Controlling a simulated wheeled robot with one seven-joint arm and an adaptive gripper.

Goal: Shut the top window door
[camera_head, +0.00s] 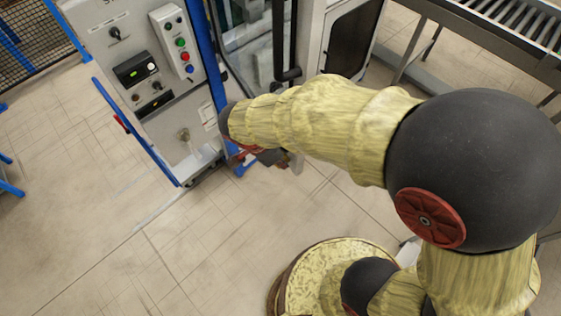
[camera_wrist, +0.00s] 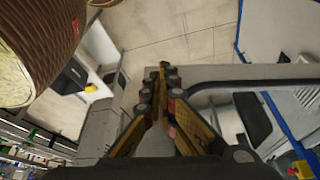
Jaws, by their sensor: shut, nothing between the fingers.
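The window door (camera_head: 252,62) of the machine shows in part at the top of the head view, with a dark frame, a clear pane and a black vertical bar beside it. The top of it is cut off, and I cannot tell how far open it stands. In the wrist view a black bar (camera_wrist: 250,82) runs to the right of the fingers, with a pane below it. My gripper (camera_wrist: 163,72) is shut and empty, its fingertips together. In the head view my gripper (camera_head: 277,158) is partly hidden by my arm, below the window door.
A grey control panel (camera_head: 140,45) with coloured buttons stands left of the window. A blue rail (camera_head: 135,130) juts out in front of it. A pale-framed dark panel (camera_head: 352,40) and a roller conveyor (camera_head: 500,22) lie to the right. Floor at lower left is clear.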

